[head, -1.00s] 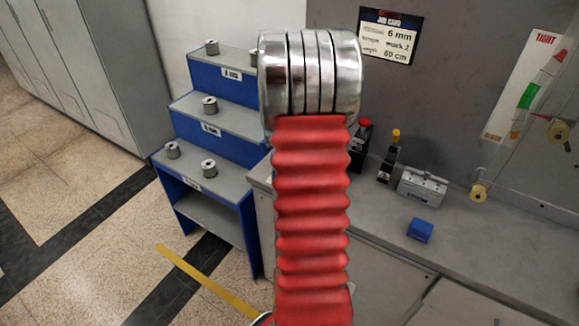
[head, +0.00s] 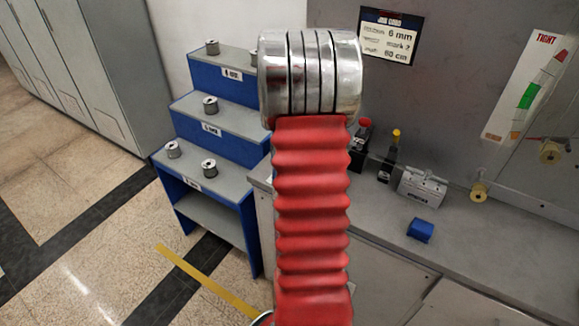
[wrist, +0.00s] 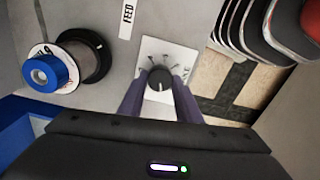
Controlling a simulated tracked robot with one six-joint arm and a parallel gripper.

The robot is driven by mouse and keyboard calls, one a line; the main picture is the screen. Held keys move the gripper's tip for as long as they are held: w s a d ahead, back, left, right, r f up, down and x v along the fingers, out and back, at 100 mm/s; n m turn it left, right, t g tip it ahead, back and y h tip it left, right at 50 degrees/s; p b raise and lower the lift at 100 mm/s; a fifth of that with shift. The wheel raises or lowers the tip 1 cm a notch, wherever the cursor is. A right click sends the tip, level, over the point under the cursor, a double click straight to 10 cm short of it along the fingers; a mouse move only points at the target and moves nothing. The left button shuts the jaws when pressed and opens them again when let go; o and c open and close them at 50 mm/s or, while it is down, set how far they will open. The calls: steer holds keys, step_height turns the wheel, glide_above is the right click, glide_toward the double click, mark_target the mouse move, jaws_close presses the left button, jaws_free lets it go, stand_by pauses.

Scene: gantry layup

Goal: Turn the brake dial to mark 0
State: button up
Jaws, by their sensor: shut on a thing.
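The brake dial (wrist: 160,84) is a dark round knob with a pale pointer line, on a white plate (wrist: 168,50) with marks around it. It shows in the wrist view, at the upper middle. My gripper (wrist: 160,97) is shut on the dial, with one purple finger on each side of it. The numbers on the plate are too small to read, and part of the plate's lower area is hidden by the fingers. In the head view my own red arm stands in front, and neither the dial nor my gripper shows.
A spool with a blue hub (wrist: 45,72) sits left of the dial, near a FEED label (wrist: 127,20). In the head view, a bench (head: 385,228) carries a blue block (head: 420,230) and a metal device (head: 421,187). A blue stepped rack (head: 215,145) holds several spools.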

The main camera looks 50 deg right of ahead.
steer(key=n, duration=0.5)
steer(key=shift+w+r, duration=0.15)
stand_by(0.5)
steer(key=o, duration=1.1)
steer(key=shift+c, duration=0.2)
step_height(320, 180, up, 14)
steer(key=shift+f, duration=0.25)
